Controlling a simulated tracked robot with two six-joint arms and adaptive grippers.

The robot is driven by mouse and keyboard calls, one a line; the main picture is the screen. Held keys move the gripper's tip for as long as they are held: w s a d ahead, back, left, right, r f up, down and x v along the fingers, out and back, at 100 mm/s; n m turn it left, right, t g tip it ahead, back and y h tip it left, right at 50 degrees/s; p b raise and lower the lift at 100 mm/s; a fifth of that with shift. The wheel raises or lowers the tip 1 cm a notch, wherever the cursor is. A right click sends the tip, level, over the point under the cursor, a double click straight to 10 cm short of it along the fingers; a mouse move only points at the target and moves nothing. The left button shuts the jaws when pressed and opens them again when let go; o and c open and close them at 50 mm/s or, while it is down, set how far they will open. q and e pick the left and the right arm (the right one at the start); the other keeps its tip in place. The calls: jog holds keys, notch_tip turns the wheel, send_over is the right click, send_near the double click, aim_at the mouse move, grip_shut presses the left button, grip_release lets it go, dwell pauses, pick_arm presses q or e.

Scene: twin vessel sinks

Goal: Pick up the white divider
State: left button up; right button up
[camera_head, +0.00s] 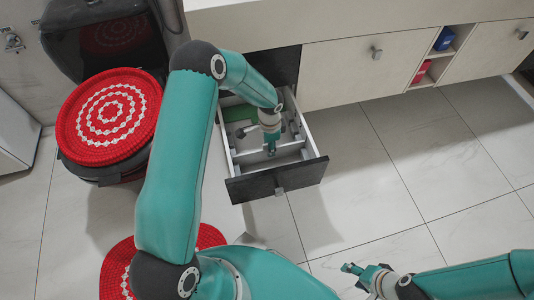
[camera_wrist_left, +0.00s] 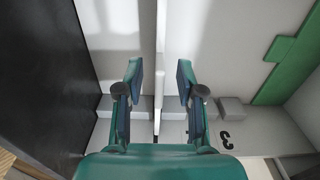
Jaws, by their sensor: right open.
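The white divider (camera_wrist_left: 160,30) is a thin upright panel inside the open drawer (camera_head: 315,150), seen edge-on in the left wrist view. My left gripper (camera_wrist_left: 158,75) points down into the drawer with one finger on each side of the divider. Its fingers are open, with a visible gap on both sides of the panel. In the head view the left gripper (camera_head: 271,150) is over the drawer's front half and hides part of the divider. My right gripper (camera_head: 352,270) is open and empty over the floor at the lower right, away from the drawer.
A green piece (camera_wrist_left: 290,55) and small grey blocks (camera_wrist_left: 235,110) are in the drawer. The dark drawer front (camera_head: 245,186) has a square knob. A bin with a red-and-white round cover (camera_head: 108,117) stands left. Tiled floor to the right is clear.

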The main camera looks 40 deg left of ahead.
pick_arm(q)
grip_shut()
jog(key=shift+r, duration=0.2)
dwell(0.4)
